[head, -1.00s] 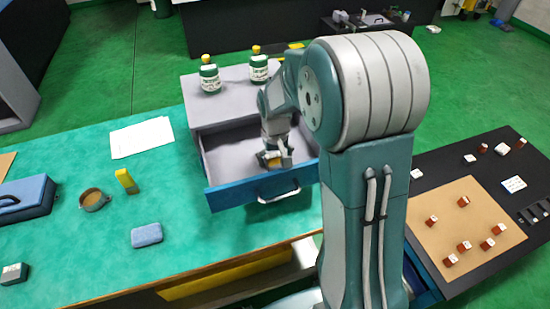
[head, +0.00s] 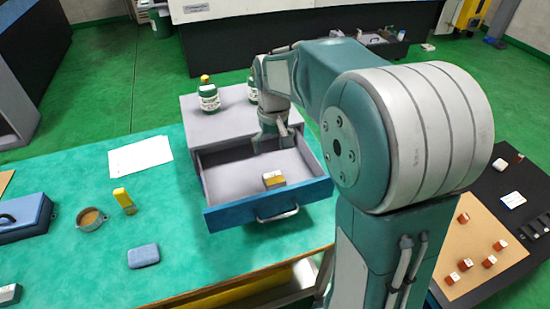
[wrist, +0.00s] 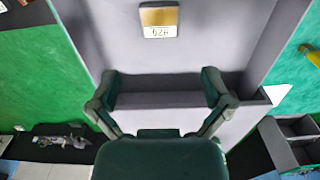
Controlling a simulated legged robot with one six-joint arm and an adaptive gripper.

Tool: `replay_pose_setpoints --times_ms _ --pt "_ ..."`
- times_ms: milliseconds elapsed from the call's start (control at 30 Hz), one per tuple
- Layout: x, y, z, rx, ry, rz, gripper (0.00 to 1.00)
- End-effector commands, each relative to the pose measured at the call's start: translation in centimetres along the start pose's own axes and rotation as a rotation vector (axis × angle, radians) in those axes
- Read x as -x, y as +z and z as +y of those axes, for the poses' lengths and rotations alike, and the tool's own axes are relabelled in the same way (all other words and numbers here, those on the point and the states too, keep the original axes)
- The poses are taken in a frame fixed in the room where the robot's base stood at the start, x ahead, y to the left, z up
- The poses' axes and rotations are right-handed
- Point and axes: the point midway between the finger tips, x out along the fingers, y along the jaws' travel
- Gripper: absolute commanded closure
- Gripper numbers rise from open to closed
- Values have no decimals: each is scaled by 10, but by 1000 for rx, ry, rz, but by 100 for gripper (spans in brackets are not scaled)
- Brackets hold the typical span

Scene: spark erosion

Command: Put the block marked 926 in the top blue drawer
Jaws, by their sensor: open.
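The block (head: 272,180), yellow-brown and pale, lies on the floor of the open blue-fronted drawer (head: 262,209), towards its front. In the wrist view the block (wrist: 158,18) shows a white label that seems to read 926, though the print is small. My gripper (head: 273,143) is open and empty above the back of the drawer, apart from the block. In the wrist view its two fingers (wrist: 160,88) are spread with nothing between them.
Two green-and-white bottles (head: 209,97) stand on the grey cabinet top (head: 232,118). A paper sheet (head: 140,157), a yellow item (head: 123,200), a round tan-filled dish (head: 91,218) and a blue-grey pad (head: 142,256) lie on the green bench left of the drawer.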

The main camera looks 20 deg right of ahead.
Motion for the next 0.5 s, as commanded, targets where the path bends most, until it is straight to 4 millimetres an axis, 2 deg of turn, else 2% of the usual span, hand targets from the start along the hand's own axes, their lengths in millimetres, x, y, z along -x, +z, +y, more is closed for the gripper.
replay_pose_setpoints --times_ms 167,500 --pt "19 18 -4 0 3 46 0" --pt "60 88 -16 1 8 205 0"
